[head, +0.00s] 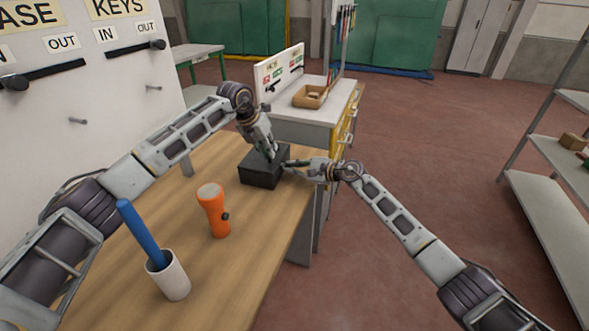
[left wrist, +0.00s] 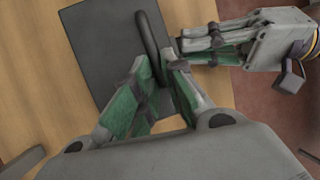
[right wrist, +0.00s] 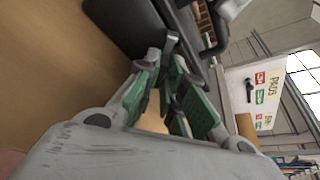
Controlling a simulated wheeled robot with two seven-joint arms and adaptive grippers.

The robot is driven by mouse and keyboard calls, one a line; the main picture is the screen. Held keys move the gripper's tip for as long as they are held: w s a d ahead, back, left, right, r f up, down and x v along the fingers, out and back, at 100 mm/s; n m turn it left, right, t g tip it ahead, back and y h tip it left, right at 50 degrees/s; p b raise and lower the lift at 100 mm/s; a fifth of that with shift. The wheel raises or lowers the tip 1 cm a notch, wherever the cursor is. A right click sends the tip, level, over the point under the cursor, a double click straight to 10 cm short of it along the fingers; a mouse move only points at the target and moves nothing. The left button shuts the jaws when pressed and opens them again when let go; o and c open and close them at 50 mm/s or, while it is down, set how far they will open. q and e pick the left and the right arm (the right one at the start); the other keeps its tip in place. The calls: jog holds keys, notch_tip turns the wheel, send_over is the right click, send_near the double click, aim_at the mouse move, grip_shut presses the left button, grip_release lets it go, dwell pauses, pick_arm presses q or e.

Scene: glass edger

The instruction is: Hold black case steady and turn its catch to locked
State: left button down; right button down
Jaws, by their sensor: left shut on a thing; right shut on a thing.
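The black case (head: 262,173) sits on the wooden table near its right edge. It also shows in the left wrist view (left wrist: 95,35) and the right wrist view (right wrist: 125,22). My left gripper (head: 270,152) comes down from above and is shut on the black loop handle (left wrist: 148,35) on the case's top. My right gripper (head: 288,165) reaches in from the right, level with the case's side. In the right wrist view its fingers (right wrist: 170,60) are closed together at the case's side, on the catch. The fingers mostly hide the catch, so I cannot tell its angle.
An orange flashlight (head: 213,212) and a white cup (head: 170,280) with a blue stick (head: 141,235) stand nearer on the table (head: 260,240). A white sign board (head: 90,100) borders the left.

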jog(key=m+g, duration=0.2)
jog(key=m, duration=0.1)
jog(key=shift+w+d+r, duration=0.1)
jog(key=shift+w, duration=0.15)
jog(key=shift+w+m+g, duration=0.15)
jog(key=shift+m+g, duration=0.95)
jog(key=shift+m, duration=0.3)
jog(key=c, duration=1.5)
grip_release()
jog(key=shift+d, duration=0.1)
jog(key=shift+v, duration=5.95)
jog(key=shift+d, duration=0.1)
